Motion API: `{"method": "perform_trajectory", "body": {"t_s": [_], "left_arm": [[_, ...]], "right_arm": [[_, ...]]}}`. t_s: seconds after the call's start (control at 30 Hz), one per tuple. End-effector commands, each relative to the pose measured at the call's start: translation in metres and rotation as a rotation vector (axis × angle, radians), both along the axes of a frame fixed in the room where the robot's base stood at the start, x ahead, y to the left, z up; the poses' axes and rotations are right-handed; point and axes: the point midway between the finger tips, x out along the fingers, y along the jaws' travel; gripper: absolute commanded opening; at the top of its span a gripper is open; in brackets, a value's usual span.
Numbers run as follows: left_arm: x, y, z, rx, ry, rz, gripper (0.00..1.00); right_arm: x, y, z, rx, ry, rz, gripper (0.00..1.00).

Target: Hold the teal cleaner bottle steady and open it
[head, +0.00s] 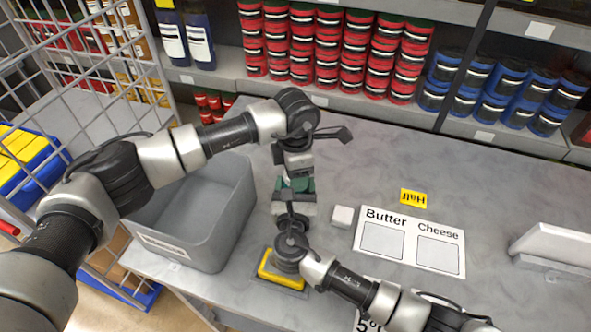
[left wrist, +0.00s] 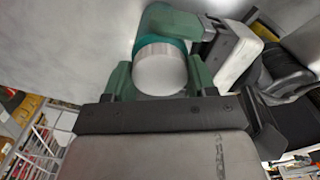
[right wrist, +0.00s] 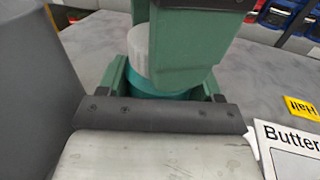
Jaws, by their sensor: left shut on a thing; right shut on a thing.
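The teal cleaner bottle (right wrist: 160,82) stands on the counter with a light grey cap (left wrist: 160,72) on top. In the head view both grippers hide most of it. My left gripper (head: 293,184) comes from above; its green fingers are shut around the cap, as the left wrist view (left wrist: 158,78) shows. My right gripper (head: 293,207) is below it; in the right wrist view (right wrist: 165,84) its green fingers are shut around the teal body, under the left fingers. I cannot tell whether the cap is loosened.
A grey bin (head: 190,235) stands left of the grippers. A small white block (head: 342,216), a yellow tag (head: 413,198) and a Butter/Cheese card (head: 410,241) lie to the right. A yellow-and-grey sponge-like item (head: 278,275) lies near the front edge. Shelves of jars stand behind.

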Motion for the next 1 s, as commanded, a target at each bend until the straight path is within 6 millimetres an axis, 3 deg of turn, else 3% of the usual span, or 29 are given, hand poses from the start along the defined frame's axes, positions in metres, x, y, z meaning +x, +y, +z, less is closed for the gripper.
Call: {"method": "perform_trajectory", "body": {"t_s": [1.0], "left_arm": [[0.0006, -0.0011, 0.0018, -0.003, 0.002, 2.229, 0.28]], "right_arm": [[-0.0004, 0.0002, -0.0004, -0.001, 0.001, 0.001, 0.00]]}}
